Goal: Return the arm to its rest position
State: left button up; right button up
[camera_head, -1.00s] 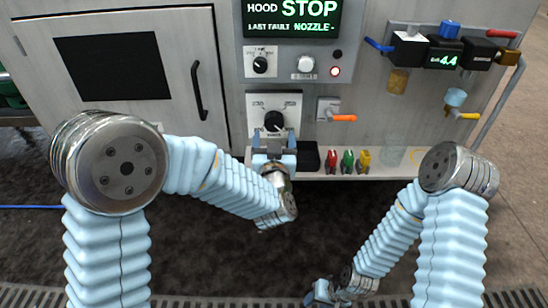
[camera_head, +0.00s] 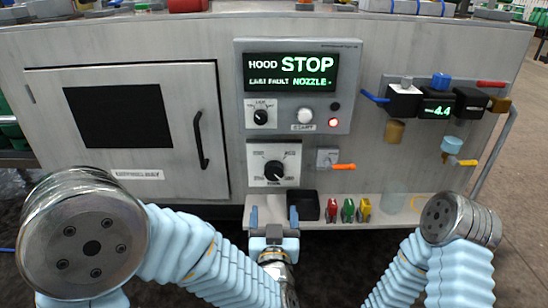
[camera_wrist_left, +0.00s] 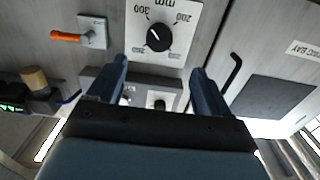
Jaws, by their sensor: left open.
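My left gripper (camera_head: 274,222) is in front of the machine's lower panel, below the lower rotary dial (camera_head: 274,172). Its two fingers are spread apart with nothing between them. In the left wrist view the open fingers (camera_wrist_left: 158,80) point at the panel, with the dial (camera_wrist_left: 158,37) beyond them. The fingers are apart from the dial. My left arm is the pale blue ribbed one from the left. My right arm is at the right of the head view; its gripper is out of the frame.
The display (camera_head: 291,72) reads HOOD STOP, LAST FAULT NOZZLE. An orange-handled valve (camera_head: 342,166) sits right of the dial. A shelf (camera_head: 400,213) holds a black box (camera_head: 304,205) and small red, green and yellow items. A cabinet door (camera_head: 180,150) with a black handle is at left.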

pick_arm(q)
jog(key=a+f+g+p, duration=0.1)
jog(key=f, duration=0.2)
jog(key=w+a+f+g+h+p, duration=0.1)
jog(key=f+g, duration=0.1)
jog(key=f, duration=0.1)
jog(key=w+a+f+g+p, duration=0.1)
jog(key=f+p, duration=0.1)
jog(key=f, duration=0.1)
jog(key=shift+a+f, duration=0.15)
jog(key=shift+a, duration=0.1)
jog(key=s+a+f+n+g+h+p, duration=0.1)
jog(key=s+a+f+g+p, duration=0.2)
jog(key=s+f+g, duration=0.3)
jog(key=s+a+f+n+g+h+p, duration=0.1)
jog(key=s+a+f+g, duration=0.4)
jog(key=s+f, duration=0.7)
jog(key=s+g+h+p, duration=0.1)
jog(key=g+p, duration=0.1)
jog(key=shift+p, duration=0.35)
jog(key=shift+w+a, duration=0.1)
jog(key=shift+w, duration=0.05)
